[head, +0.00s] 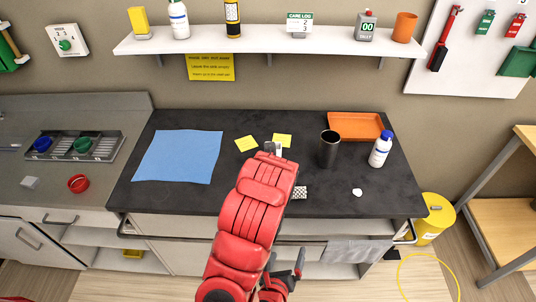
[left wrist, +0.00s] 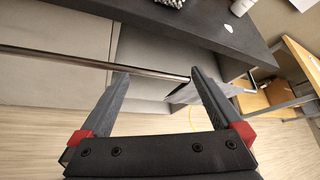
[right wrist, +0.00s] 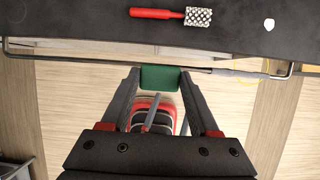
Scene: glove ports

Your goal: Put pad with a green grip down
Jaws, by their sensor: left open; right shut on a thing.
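My right gripper (right wrist: 160,75) is shut on the pad with a green grip (right wrist: 163,79). In the right wrist view the green part shows between the fingertips, just in front of the counter's front rail; I cannot make out the rest of the pad. In the head view my red arm stands before the counter, and neither the pad nor the right gripper can be made out. My left gripper (left wrist: 155,78) is open and empty, in front of the rail. In the head view it shows in part (head: 298,265), low beside the red arm.
The dark counter (head: 330,205) bears a blue mat (head: 180,156), yellow notes, a black cup (head: 329,149), an orange tray (head: 370,126), a white bottle (head: 379,151) and a red-handled scrubber (right wrist: 155,14). A grey towel (head: 358,251) hangs on the front rail. The blue mat is clear.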

